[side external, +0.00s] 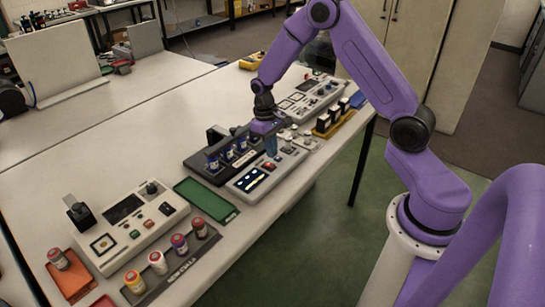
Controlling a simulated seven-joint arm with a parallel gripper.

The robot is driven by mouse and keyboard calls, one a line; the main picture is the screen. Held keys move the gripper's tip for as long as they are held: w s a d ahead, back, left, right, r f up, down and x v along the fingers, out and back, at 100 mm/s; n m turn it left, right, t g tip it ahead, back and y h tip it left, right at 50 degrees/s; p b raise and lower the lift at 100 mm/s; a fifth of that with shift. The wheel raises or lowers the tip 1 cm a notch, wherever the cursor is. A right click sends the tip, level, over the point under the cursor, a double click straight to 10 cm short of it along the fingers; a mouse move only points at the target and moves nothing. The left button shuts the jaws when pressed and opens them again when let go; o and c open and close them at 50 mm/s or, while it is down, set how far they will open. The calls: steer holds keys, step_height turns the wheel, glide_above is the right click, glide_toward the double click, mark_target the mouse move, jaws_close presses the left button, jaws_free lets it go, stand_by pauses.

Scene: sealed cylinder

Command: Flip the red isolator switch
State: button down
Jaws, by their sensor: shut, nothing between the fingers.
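A light-grey control panel (283,178) with a dark display (250,180) lies near the front edge of the table. A small red part (269,166) shows on it, just below my gripper; it may be the red isolator switch, but it is too small to tell its position.
A dark rack with blue-capped vials (227,154) stands close left of my gripper. Black-topped bottles (333,116) stand to the right. A green tray (206,200), another control box (130,227) and a capped-vial rack (185,262) lie left. The table's middle back is clear.

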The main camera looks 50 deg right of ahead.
mark_target(270, 164)
steer(key=shift+s+f, duration=0.2)
steer(key=shift+f, duration=1.4)
steer(key=shift+s+f, duration=0.2)
steer(key=shift+f, duration=0.1)
steer(key=shift+w+r, duration=0.25)
steer(key=shift+w, duration=0.65)
steer(key=shift+r, duration=0.1)
step_height(270, 164, up, 14)
steer(key=w, duration=0.2)
